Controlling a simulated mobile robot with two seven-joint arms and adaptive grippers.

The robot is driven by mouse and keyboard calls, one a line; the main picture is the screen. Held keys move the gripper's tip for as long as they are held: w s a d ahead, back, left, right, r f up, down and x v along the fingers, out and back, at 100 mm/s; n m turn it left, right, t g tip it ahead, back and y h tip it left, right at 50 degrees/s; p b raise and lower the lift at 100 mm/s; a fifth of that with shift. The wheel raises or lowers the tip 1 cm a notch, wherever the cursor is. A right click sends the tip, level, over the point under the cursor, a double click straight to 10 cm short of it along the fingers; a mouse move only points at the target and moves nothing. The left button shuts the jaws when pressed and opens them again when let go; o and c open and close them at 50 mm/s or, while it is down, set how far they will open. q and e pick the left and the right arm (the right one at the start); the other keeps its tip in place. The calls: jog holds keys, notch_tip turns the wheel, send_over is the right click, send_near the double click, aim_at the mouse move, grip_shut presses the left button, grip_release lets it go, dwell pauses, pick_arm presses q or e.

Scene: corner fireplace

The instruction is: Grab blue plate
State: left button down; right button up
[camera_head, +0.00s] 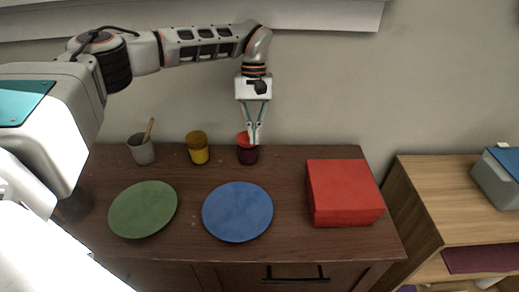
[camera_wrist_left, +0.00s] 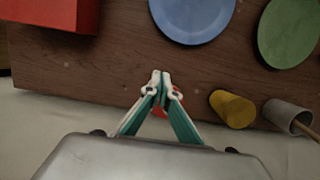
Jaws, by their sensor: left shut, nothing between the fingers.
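The blue plate (camera_head: 238,212) lies flat on the dark wooden cabinet top, near its front middle. It also shows at the top edge of the left wrist view (camera_wrist_left: 194,18), partly cut off. My left gripper (camera_head: 255,138) is shut and empty, its fingers pointing down at the back of the cabinet, behind the plate and apart from it. In the left wrist view its fingertips (camera_wrist_left: 161,76) meet over the wood. My right gripper is in neither view.
A green plate (camera_head: 143,209) lies left of the blue one, a red box (camera_head: 342,192) right. The jar is close to my left fingers.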

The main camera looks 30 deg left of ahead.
pick_arm(q)
jog(key=x, duration=0.9)
jog(key=shift+s+f, duration=0.2)
jog(key=shift+s, duration=0.1)
jog(key=shift+s+d+r, duration=0.1)
jog(key=shift+s+d, duration=0.25)
jog(key=shift+s, duration=0.25)
jog(key=shift+s+d+r, duration=0.1)
jog(key=shift+s+d, duration=0.25)
jog(key=shift+s, duration=0.3)
jog(key=shift+s+d+f+p, duration=0.1)
jog(key=shift+s+d+p, duration=0.1)
jog(key=shift+s+p, duration=0.15)
jog(key=shift+s, duration=0.1)
